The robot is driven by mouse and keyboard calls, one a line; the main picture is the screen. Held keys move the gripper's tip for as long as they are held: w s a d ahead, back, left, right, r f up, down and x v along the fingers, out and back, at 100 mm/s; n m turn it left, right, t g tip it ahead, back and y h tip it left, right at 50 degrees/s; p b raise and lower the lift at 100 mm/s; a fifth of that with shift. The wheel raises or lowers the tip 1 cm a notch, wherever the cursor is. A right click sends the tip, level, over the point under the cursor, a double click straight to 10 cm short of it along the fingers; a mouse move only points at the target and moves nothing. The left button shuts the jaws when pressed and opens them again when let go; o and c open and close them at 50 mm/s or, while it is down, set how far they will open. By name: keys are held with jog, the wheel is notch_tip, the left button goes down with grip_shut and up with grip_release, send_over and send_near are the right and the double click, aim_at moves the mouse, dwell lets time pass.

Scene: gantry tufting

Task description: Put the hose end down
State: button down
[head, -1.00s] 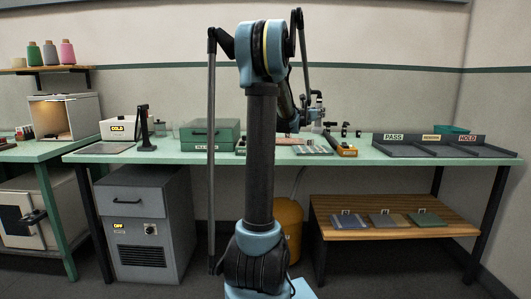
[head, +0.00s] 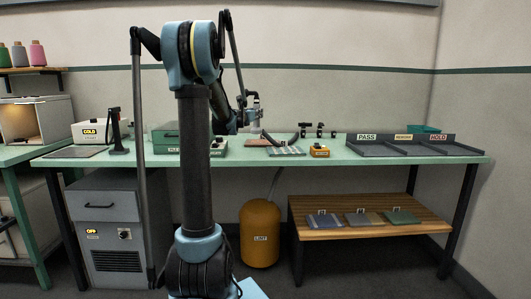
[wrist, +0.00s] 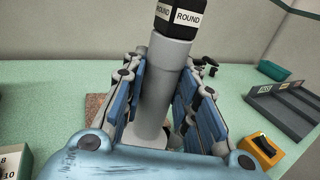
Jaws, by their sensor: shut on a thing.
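In the wrist view, my gripper (wrist: 163,75) is shut on the grey tubular hose end (wrist: 158,110), with one blue-padded finger on each side. A black collar marked ROUND (wrist: 178,17) sits on its far end. In the head view, my gripper (head: 252,116) is above the green bench (head: 345,157), left of the small black stands. The hose end is too small and too covered there to make out clearly. A pale hose (head: 273,184) rises from the yellow LINT canister (head: 260,234) under the bench.
An orange block (head: 319,151) stands near the bench front, right of a striped plate (head: 286,151). The grey sorting tray (head: 410,150) fills the right end. A green case (head: 205,145) stands to the left. Bare bench shows between orange block and tray.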

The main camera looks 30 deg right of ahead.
aim_at(254, 133)
jog(key=shift+f, duration=5)
jog(key=c, duration=1.3)
grip_release()
